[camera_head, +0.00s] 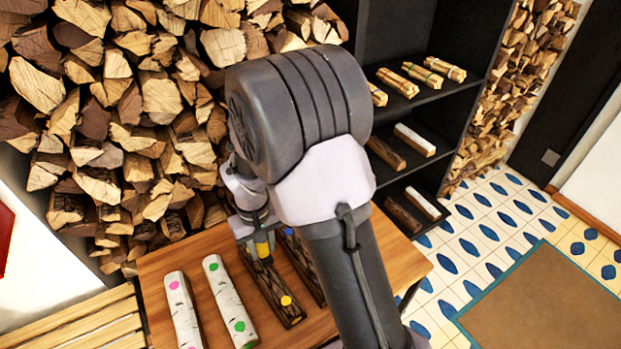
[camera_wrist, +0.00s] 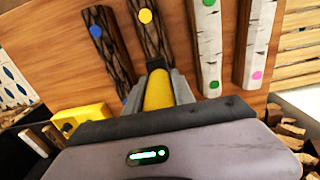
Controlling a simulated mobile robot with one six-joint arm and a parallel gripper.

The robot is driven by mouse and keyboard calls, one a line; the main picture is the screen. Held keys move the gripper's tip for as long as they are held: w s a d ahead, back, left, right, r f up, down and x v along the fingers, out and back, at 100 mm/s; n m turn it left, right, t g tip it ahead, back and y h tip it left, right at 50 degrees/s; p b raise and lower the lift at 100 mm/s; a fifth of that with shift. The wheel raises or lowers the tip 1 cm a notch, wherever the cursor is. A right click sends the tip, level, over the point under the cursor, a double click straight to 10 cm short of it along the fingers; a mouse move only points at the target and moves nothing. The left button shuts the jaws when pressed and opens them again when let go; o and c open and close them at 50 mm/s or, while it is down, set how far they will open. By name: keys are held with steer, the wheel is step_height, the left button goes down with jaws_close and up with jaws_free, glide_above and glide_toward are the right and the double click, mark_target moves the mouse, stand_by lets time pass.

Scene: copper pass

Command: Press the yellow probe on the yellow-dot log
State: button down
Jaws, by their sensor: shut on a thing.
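My gripper (camera_wrist: 158,88) is shut on the yellow probe (camera_wrist: 158,92), which stands between its fingers; the probe also shows in the head view (camera_head: 262,248). The yellow-dot log (camera_head: 271,288) is dark and rough-barked and lies on the wooden table. Its yellow dot (camera_head: 286,301) is near the end closer to the head camera; the log and dot also show at the top of the wrist view (camera_wrist: 152,37). The probe is over the log's far end. I cannot tell whether its tip touches the bark.
A blue-dot dark log (camera_wrist: 103,40) lies beside it, partly hidden by my arm in the head view. Green-dot (camera_head: 229,300) and pink-dot (camera_head: 183,309) birch logs lie to the left on the table (camera_head: 153,262). A yellow box (camera_wrist: 88,115) shows in the wrist view. Stacked firewood (camera_head: 130,110) stands behind.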

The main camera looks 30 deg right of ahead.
mark_target(267, 261)
steer(key=s+f+b, duration=0.1)
steer(key=b, duration=0.2)
steer(key=s+f+b, duration=0.1)
steer(key=f+b, duration=0.1)
steer(key=b, duration=0.1)
steer(key=shift+f, duration=0.15)
steer(key=shift+s+b, duration=0.25)
steer(key=shift+b, duration=0.15)
steer(key=shift+r, duration=0.25)
